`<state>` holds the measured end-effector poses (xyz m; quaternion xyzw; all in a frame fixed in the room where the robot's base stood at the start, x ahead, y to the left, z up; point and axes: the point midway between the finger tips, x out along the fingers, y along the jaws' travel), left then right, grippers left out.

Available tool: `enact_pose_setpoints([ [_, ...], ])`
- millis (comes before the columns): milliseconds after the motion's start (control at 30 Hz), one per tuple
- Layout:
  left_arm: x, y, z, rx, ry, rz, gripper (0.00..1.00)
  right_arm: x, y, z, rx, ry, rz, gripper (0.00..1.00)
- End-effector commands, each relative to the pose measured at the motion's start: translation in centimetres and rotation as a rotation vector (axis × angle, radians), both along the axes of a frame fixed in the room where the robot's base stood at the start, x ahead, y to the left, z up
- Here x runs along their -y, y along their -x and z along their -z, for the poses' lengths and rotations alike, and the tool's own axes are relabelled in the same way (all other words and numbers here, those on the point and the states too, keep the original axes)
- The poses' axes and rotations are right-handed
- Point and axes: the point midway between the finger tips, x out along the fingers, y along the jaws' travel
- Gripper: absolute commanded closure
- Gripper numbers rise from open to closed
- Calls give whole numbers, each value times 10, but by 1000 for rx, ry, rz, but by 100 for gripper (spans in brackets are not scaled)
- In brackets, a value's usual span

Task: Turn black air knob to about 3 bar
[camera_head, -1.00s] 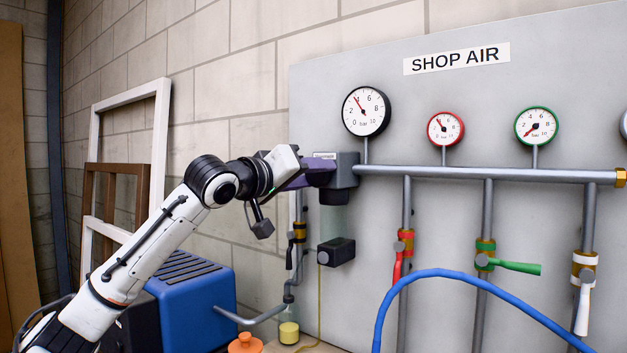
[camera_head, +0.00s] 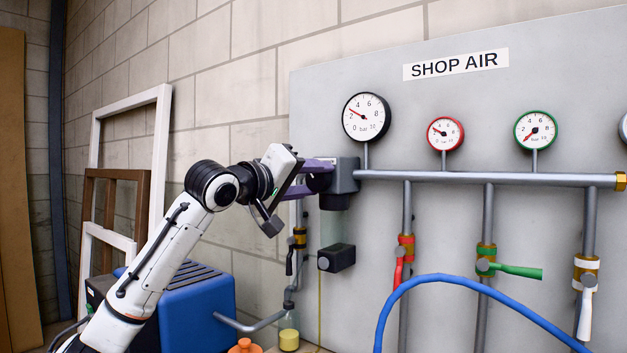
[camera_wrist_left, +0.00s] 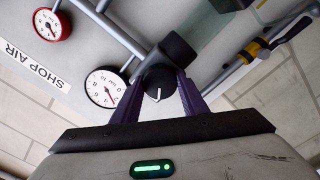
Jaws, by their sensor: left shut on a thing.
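The black air knob (camera_wrist_left: 160,82), with a white pointer line, sits between the purple fingers of my left gripper (camera_head: 319,179) in the wrist view. The gripper is shut on it, and the fingers hide much of it in the head view. The knob is on the dark regulator block (camera_head: 345,174) at the left end of the pipe. The large black-rimmed gauge (camera_head: 366,118) above has its red needle between 2 and 4, at roughly 2.5 to 3 bar. This gauge also shows in the wrist view (camera_wrist_left: 104,88). My right gripper is out of view.
A red gauge (camera_head: 445,133) and a green gauge (camera_head: 535,130) stand along the grey pipe (camera_head: 470,177). A blue machine (camera_head: 195,308) stands below my left arm.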

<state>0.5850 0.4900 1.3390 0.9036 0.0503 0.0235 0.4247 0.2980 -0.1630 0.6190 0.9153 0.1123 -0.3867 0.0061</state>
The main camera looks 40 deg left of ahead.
Motion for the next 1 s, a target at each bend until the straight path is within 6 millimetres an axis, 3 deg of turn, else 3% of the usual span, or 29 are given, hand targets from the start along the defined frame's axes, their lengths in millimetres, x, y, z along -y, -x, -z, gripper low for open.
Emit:
enact_pose_setpoints([
  [33,-1,0,1,-3,-1,-1,83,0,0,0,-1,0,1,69],
  [67,0,0,1,-3,-1,-1,59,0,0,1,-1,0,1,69],
  [167,0,0,1,-2,-1,-1,42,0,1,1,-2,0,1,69],
  [567,0,7,1,0,-2,-1,42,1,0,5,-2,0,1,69],
  [1000,9,85,4,-1,-3,-2,42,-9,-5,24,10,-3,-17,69],
])
